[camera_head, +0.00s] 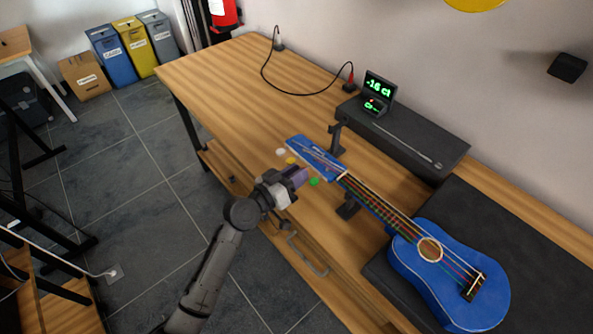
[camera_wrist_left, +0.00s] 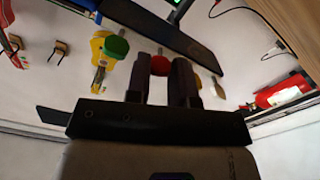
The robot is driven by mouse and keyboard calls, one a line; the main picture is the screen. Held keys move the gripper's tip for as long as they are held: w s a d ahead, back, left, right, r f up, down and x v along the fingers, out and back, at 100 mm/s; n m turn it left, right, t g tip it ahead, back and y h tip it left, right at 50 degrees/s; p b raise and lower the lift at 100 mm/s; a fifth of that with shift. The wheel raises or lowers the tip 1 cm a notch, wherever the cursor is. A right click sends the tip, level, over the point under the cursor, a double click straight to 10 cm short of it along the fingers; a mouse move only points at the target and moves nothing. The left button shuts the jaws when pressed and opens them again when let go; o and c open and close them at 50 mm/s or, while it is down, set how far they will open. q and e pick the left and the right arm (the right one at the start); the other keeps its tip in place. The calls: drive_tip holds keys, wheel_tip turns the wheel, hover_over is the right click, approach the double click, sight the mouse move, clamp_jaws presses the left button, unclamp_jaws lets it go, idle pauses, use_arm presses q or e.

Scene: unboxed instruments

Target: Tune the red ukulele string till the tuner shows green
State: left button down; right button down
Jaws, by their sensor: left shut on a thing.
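The blue ukulele (camera_head: 458,272) lies face up on the bench, its neck held by a dark stand and its headstock (camera_head: 318,160) toward the left. My left gripper (camera_head: 297,176) is at the near side of the headstock. In the left wrist view the red tuning peg (camera_wrist_left: 159,65) sits between the two fingers, which are shut on it; in the head view the gripper hides this peg. The green peg (camera_head: 314,182) is beside the gripper, the yellow peg (camera_head: 291,160) and white peg (camera_head: 280,152) beyond it. The tuner (camera_head: 380,87) reads -16 ct in green digits. My right gripper is not in view.
A long dark box (camera_head: 415,135) with a thin rod on top lies along the wall. A black cable (camera_head: 300,92) crosses the back left of the bench. A dark mat (camera_head: 535,235) lies under the ukulele body. The bench's left end is mostly clear.

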use_arm(q)
drive_tip(key=n+p, duration=0.2)
drive_tip(key=n, duration=0.4)
drive_tip(key=shift+n, duration=0.3)
idle(0.5)
drive_tip(key=c, duration=1.3)
unclamp_jaws()
drive_tip(key=shift+o, duration=0.2)
drive_tip(key=shift+a+p, duration=0.1)
drive_tip(key=shift+p, duration=0.2)
drive_tip(key=p+v, duration=0.1)
drive_tip(key=v, duration=1.2)
drive_tip(key=shift+s+a, duration=0.2)
drive_tip(key=shift+s, duration=0.1)
drive_tip(key=shift+d, duration=0.1)
